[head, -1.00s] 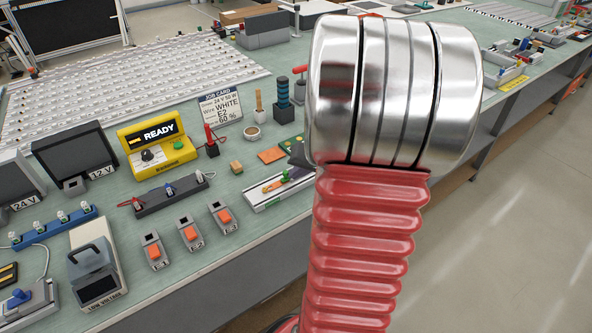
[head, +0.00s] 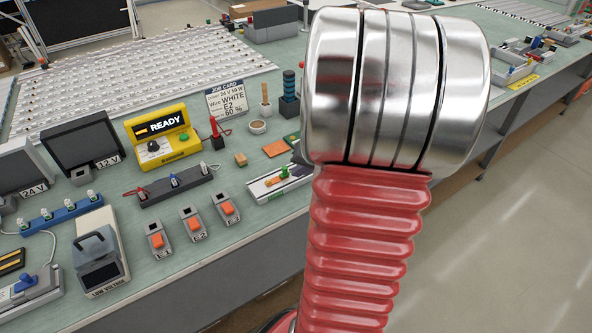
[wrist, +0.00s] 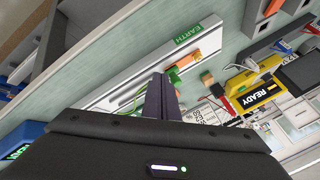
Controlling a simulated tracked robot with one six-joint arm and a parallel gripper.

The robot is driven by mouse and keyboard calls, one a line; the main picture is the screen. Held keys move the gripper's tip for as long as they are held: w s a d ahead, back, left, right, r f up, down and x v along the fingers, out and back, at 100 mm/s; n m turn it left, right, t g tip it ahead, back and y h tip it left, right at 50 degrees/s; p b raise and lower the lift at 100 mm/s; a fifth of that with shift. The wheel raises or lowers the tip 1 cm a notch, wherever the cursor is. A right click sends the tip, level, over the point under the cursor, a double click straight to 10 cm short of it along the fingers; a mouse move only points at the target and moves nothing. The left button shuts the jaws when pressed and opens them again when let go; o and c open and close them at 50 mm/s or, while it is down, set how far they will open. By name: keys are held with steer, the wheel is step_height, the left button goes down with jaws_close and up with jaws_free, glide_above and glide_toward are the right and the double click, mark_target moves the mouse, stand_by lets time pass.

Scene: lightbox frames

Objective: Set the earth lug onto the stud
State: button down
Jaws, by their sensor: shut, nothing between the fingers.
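In the wrist view, a pale rail (wrist: 150,62) bears a green EARTH label (wrist: 198,33). On it is a copper-orange piece (wrist: 186,61) with a green part (wrist: 173,74) at its near end; the same rail shows in the head view (head: 262,190) beside my arm. I cannot tell lug from stud at this size. A thin green wire (wrist: 132,101) runs near the fingers. My gripper (wrist: 158,78) is shut and empty, its dark fingertips close to the green part in the picture; whether they touch is unclear.
The bench holds three orange switches (head: 194,226), a dark strip with leads (head: 176,186), a yellow READY unit (head: 160,142), a job card (head: 227,103) and a small wooden block (head: 240,159). A blue block (wrist: 22,142) is at the wrist view's left.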

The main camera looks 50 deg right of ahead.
steer(key=shift+s+d+r, duration=0.1)
steer(key=shift+s+d, duration=0.3)
steer(key=shift+s, duration=0.2)
steer(key=shift+s+d+r, duration=0.1)
steer(key=shift+s+d, duration=0.25)
steer(key=shift+s, duration=0.2)
steer(key=v, duration=0.9)
steer(key=shift+s+r, duration=0.2)
steer(key=shift+r, duration=0.05)
steer(key=shift+w+a, duration=0.1)
steer(key=shift+a, duration=0.1)
